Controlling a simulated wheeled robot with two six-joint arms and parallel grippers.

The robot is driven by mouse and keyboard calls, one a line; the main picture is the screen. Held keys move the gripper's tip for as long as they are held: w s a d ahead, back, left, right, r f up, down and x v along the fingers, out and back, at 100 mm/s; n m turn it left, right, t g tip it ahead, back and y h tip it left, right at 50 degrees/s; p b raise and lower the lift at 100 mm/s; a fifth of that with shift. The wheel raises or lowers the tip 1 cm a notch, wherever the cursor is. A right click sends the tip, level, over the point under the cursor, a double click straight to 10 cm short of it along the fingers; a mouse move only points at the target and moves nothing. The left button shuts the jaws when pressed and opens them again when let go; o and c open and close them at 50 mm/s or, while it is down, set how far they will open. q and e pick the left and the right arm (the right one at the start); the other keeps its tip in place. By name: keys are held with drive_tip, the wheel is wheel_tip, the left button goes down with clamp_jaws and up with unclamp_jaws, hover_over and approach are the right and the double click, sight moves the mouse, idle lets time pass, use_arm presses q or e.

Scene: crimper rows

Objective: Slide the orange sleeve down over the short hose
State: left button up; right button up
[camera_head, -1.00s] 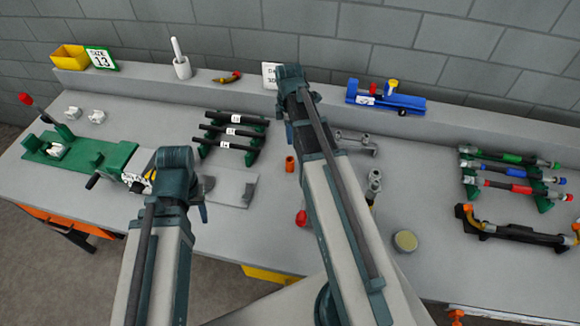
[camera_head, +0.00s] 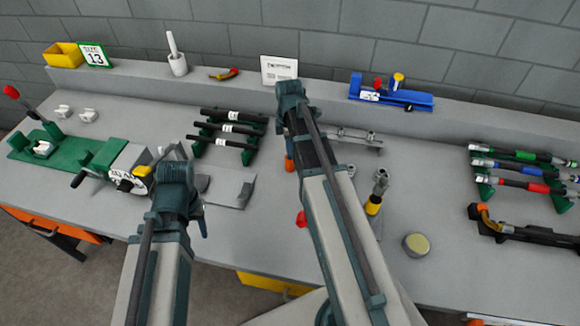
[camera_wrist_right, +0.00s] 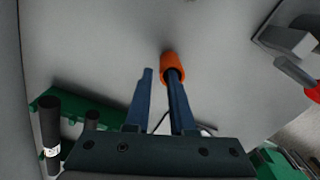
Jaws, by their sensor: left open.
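The orange sleeve (camera_head: 289,165) stands on the table, partly covered by my right arm in the head view. In the right wrist view the sleeve (camera_wrist_right: 171,63) is at the tip of the right-hand finger, which overlaps it. My right gripper (camera_wrist_right: 160,74) is open, with a gap between its fingers. Whether the finger touches the sleeve I cannot tell. Several black hoses with white labels (camera_head: 228,129) lie on green holders; which is the short hose I cannot tell. A labelled black hose (camera_wrist_right: 50,128) shows in the wrist view. My left gripper (camera_head: 203,222) is open, beside the grey block.
A grey block (camera_head: 232,190) lies between the arms. A green crimping device (camera_head: 95,155) stands left. A red-capped part (camera_head: 301,219), a yellow-based fitting (camera_head: 376,195) and a round tin (camera_head: 416,244) lie near my right arm. Hoses with coloured sleeves (camera_head: 520,170) are at right.

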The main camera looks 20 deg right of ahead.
use_arm(q)
wheel_tip(320, 180, down, 3)
drive_tip(key=shift+f+b, duration=0.15)
drive_tip(key=shift+b, duration=1)
use_arm(e)
wheel_tip(320, 180, down, 3)
drive_tip(key=shift+f, duration=0.15)
clamp_jaws()
drive_tip(key=shift+r, duration=0.2)
